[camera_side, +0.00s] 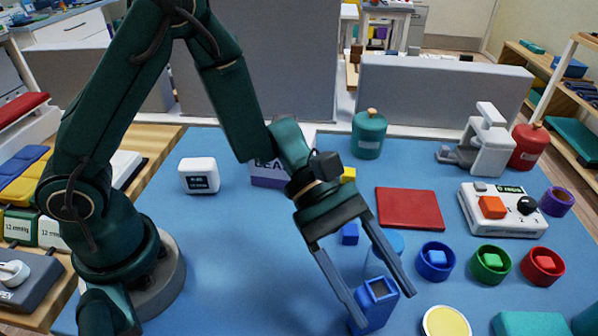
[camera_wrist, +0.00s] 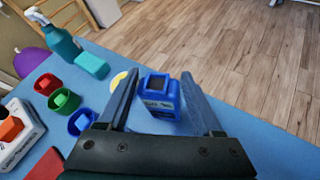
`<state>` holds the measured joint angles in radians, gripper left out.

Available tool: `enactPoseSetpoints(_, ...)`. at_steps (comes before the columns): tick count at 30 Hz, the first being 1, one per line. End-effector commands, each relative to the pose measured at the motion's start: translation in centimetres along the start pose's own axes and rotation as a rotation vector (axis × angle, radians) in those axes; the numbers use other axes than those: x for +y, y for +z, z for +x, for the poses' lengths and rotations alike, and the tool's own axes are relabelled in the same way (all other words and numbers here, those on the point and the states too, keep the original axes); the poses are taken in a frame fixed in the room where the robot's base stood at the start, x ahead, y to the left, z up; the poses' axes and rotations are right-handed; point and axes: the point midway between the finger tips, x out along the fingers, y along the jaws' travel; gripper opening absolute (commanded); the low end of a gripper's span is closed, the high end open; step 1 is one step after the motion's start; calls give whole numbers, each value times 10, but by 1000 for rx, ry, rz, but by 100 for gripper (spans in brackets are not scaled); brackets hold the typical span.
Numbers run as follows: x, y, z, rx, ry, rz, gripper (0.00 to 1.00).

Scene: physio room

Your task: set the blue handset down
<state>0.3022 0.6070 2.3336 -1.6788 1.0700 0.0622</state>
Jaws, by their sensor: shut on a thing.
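The blue handset (camera_side: 374,302) is a small upright box with a dark recessed top, at the lower middle of the side view. It also shows in the wrist view (camera_wrist: 160,97), with pale markings on its side. My gripper (camera_side: 384,307) points down and is shut on the handset, one finger on each side. The fingers also flank it in the wrist view (camera_wrist: 159,78). The handset is over the blue tabletop (camera_side: 235,262). I cannot tell whether its base touches the surface.
A yellow-topped round dish (camera_side: 446,322) is right of the handset. Blue (camera_side: 436,261), green (camera_side: 490,265) and red (camera_side: 543,266) round holders stand further right. A red mat (camera_side: 410,209) lies behind. A translucent blue cylinder (camera_side: 384,245) is behind my fingers.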

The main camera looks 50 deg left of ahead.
Motion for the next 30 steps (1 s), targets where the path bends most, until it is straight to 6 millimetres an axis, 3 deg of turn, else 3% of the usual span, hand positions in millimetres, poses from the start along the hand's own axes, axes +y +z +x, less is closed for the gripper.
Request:
enactPoseSetpoints(7,-1,-4,2,-1,0,-1,4)
enactPoseSetpoints(8,-1,-4,2,-1,1,-1,74)
enactPoseSetpoints(10,-1,-4,2,-1,1,0,100)
enactPoseSetpoints(20,0,-4,-2,0,2,0,100)
enactPoseSetpoints(30,0,-4,-39,-1,6,0,100)
